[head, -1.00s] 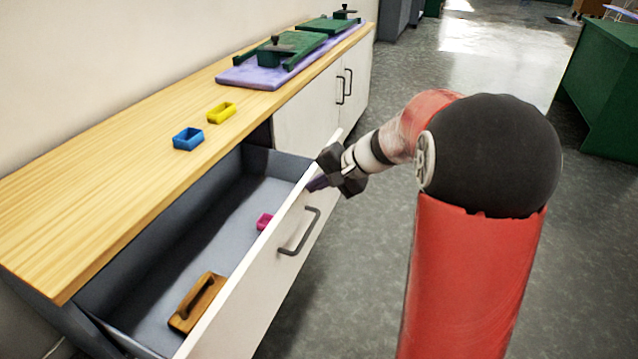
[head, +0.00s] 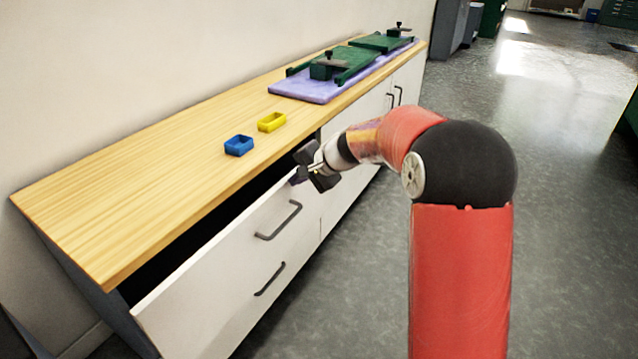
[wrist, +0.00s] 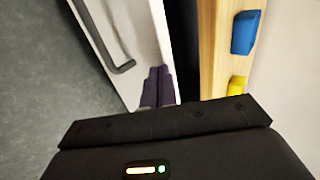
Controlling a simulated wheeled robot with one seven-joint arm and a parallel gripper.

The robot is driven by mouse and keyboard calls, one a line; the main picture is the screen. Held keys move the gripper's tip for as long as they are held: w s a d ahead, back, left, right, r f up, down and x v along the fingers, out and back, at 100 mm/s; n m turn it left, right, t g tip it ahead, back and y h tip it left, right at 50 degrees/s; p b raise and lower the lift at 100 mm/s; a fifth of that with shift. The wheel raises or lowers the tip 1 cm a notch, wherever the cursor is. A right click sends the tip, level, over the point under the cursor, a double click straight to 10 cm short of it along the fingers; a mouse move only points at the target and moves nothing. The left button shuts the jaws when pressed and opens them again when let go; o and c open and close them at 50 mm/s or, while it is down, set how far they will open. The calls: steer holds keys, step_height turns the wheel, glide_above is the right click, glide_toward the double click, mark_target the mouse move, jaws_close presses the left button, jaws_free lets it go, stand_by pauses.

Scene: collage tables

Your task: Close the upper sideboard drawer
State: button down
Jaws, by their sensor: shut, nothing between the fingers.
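The upper sideboard drawer (head: 225,262) has a white front with a dark bar handle (head: 281,221). It stands a little way out, with a dark gap between its front and the wooden top; its inside is hidden in shadow. My gripper (head: 298,180) is shut and empty at the far upper end of the drawer front, by its top edge. In the wrist view, the two purple-grey fingertips (wrist: 158,76) lie together against or very close to the drawer front (wrist: 137,30), beside the gap. I cannot tell whether they touch it.
Farther back, green clamped boards (head: 345,62) lie on a lilac mat (head: 300,90). A lower drawer handle (head: 270,279) shows below. The floor (head: 350,270) at right is clear.

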mark_target(288, 175)
steer(key=shift+w+a, duration=0.95)
steer(key=shift+a, duration=0.3)
steer(key=shift+f, duration=0.1)
